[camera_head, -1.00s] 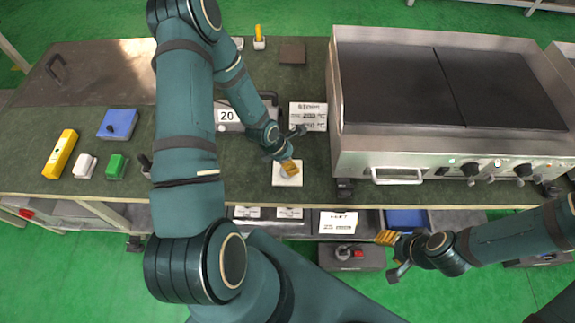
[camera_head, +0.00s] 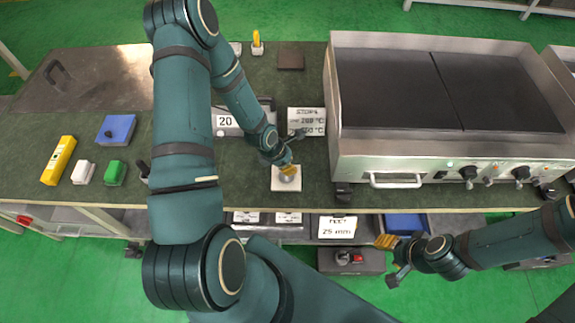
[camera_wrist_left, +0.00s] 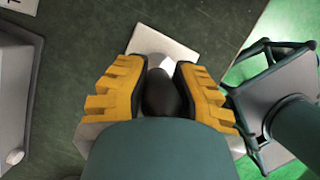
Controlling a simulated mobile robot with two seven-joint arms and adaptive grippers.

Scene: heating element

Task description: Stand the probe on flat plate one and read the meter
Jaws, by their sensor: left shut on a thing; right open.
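My left gripper (camera_head: 284,169) is shut on the probe's dark grip (camera_wrist_left: 160,92), seen between its yellow fingers in the left wrist view. The probe's silvery end (camera_head: 290,175) is over a white square pad (camera_head: 287,187) on the bench; I cannot tell whether it touches. The griddle (camera_head: 375,160) at the right has two dark flat plates, a left one (camera_head: 395,90) and a right one (camera_head: 500,90). A grey box with a white panel reading 20 (camera_head: 225,121) is partly hidden behind my left arm. My right gripper (camera_head: 388,260) is open and empty, in front of the bench.
A sign with temperatures in °C (camera_head: 307,121) stands left of the griddle. A yellow block (camera_head: 58,160), a blue box (camera_head: 117,128) and a green block (camera_head: 115,172) lie at the left. Knobs (camera_head: 468,173) and a handle (camera_head: 396,180) stick out of the griddle's front.

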